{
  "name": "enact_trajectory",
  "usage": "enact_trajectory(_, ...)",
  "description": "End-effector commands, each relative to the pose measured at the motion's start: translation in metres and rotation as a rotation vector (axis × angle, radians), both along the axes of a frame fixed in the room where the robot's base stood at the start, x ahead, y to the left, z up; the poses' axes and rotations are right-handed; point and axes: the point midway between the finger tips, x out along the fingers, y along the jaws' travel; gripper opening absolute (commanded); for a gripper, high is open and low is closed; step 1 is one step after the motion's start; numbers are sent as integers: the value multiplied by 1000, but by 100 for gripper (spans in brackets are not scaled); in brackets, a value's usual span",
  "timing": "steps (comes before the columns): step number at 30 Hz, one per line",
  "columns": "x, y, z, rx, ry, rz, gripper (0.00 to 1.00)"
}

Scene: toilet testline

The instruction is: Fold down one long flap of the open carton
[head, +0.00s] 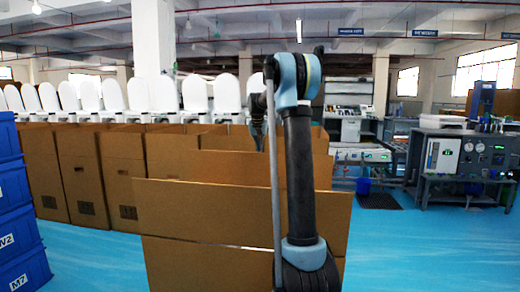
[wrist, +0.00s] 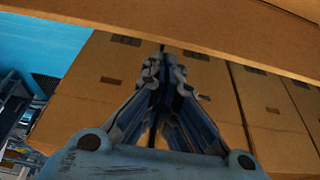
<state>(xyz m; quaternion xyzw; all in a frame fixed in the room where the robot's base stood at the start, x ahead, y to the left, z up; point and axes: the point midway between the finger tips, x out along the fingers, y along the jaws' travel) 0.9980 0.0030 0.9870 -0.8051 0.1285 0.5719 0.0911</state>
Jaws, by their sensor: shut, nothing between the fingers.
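The open carton (head: 190,265) stands in front of me in the head view. Its near long flap (head: 200,212) stands upright, and another raised brown panel (head: 225,170) shows behind it. My arm crosses in front and hides part of the carton's right side. My gripper (wrist: 163,65) is shut and empty in the wrist view, its fingertips just below a brown cardboard edge (wrist: 200,38) that spans the top of the picture. I cannot tell whether they touch it.
A row of brown cartons (head: 80,180) with white toilets (head: 110,95) behind stands at the back left. Blue crates (head: 15,220) are stacked at the left edge. A grey test bench (head: 465,160) stands at the right. Blue floor is free on the right.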

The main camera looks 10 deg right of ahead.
Motion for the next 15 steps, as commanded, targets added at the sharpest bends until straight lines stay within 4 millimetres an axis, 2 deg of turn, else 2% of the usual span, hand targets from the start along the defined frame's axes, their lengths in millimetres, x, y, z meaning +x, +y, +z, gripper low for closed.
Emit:
enact_trajectory(6,-11,3,0,0,0,0,0)
enact_trajectory(15,-11,4,0,0,0,1,0)
